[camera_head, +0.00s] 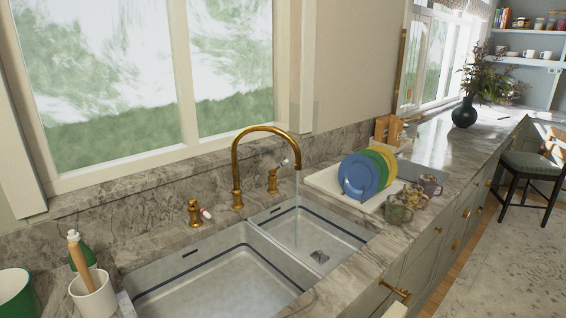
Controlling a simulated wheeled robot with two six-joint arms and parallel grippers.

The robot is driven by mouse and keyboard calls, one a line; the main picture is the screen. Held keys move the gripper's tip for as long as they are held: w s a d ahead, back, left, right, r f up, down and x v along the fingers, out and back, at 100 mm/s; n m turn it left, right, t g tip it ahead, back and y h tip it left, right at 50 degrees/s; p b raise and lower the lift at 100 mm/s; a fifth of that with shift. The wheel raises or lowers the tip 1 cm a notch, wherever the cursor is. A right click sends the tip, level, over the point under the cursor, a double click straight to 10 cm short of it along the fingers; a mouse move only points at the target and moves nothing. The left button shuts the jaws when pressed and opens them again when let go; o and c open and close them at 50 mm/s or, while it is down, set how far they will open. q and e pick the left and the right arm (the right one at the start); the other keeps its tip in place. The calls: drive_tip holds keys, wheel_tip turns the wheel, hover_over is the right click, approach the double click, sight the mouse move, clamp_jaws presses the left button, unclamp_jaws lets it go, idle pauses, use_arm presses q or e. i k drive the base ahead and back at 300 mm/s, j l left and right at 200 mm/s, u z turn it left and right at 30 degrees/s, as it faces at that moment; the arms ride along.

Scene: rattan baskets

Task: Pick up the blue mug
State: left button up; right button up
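A small dark bluish-purple mug (431,185) stands on the counter at the right end of the dish rack. It is the only mug near the sink that looks bluish, and it is too small to be sure of its colour. A greenish mug (398,210) stands nearer the sink. Neither of my grippers is in view.
A dish rack (322,181) holds blue, green and yellow plates (358,176). A double sink (215,280) with a running brass faucet (237,180) lies left of it. Small items sit between the mugs. A dark vase (464,112) stands farther back; the counter before it is clear.

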sight(430, 189)
drive_tip(key=k+j, duration=0.25)
drive_tip(key=j, duration=0.15)
drive_tip(key=i+l+z, duration=0.1)
drive_tip(key=l, duration=0.35)
drive_tip(key=i+l+z, duration=0.1)
drive_tip(key=i+l, duration=0.15)
drive_tip(key=l, duration=0.15)
drive_tip(key=i+l+z, duration=0.1)
drive_tip(key=l, duration=0.3)
drive_tip(key=i+l+z, duration=0.1)
drive_tip(key=i+l, duration=0.2)
drive_tip(key=i+l+z, duration=0.1)
drive_tip(key=l, duration=0.35)
drive_tip(key=i, duration=0.1)
